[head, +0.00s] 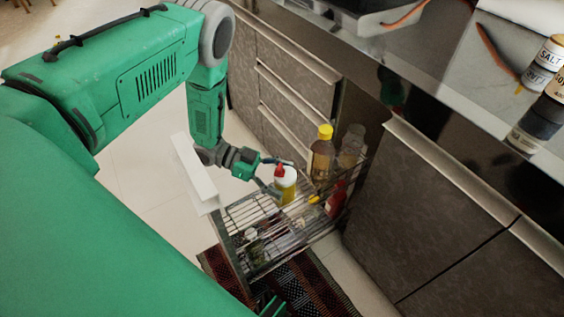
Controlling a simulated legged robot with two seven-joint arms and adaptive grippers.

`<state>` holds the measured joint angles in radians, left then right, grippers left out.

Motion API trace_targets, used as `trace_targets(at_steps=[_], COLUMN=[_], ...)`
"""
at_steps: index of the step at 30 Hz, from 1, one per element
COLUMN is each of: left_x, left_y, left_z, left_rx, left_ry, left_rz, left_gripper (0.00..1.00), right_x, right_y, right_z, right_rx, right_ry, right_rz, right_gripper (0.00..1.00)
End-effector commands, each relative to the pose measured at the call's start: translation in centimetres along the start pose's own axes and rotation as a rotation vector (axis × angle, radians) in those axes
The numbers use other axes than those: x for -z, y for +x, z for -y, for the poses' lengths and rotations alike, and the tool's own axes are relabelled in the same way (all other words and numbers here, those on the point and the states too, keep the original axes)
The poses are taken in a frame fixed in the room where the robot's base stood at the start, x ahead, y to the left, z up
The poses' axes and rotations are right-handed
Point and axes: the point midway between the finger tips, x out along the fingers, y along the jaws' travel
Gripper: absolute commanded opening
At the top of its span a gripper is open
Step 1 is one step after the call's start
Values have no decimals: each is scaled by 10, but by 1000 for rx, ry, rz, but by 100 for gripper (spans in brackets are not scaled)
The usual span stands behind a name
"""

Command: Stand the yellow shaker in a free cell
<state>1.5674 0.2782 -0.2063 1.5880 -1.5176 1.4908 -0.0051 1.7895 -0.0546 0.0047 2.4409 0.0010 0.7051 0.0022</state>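The yellow shaker (286,186), with a pale upper part and a red tip, is upright at the upper level of the wire pull-out rack (233,213). My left gripper (281,178) reaches it from the left, with its dark fingers around its sides; it looks shut on the shaker. I cannot tell whether the shaker's base touches the rack, and the cell divisions are hard to make out. Small green and dark parts at the bottom edge may be my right gripper (270,306); its fingers are not clear.
A yellow-capped bottle (321,160), a clear bottle (351,147) and a red bottle (335,199) stand at the rack's cabinet end. Several items lie low inside it. A white drawer front (195,175) borders its left end. Cabinet doors (440,210) stand right; a striped rug (310,285) lies below.

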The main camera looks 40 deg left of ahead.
Motion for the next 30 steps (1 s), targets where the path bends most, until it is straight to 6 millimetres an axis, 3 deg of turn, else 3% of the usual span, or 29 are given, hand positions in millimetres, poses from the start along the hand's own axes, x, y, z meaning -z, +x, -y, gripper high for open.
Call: trace_targets(at_steps=[8,21,30], left_x=[0,1,2], left_y=[-14,-100,-120], left_z=[0,0,-1], left_rx=[2,3,0], left_ry=[0,2,2], left_rz=[2,1,1], left_gripper=[73,73,73], right_x=[0,0,0], right_y=[-1,-1,-1], right_z=[2,2,1], right_rx=[-5,-4,-3], right_ry=[0,0,0], right_rz=[0,0,0], right_gripper=[40,40,40])
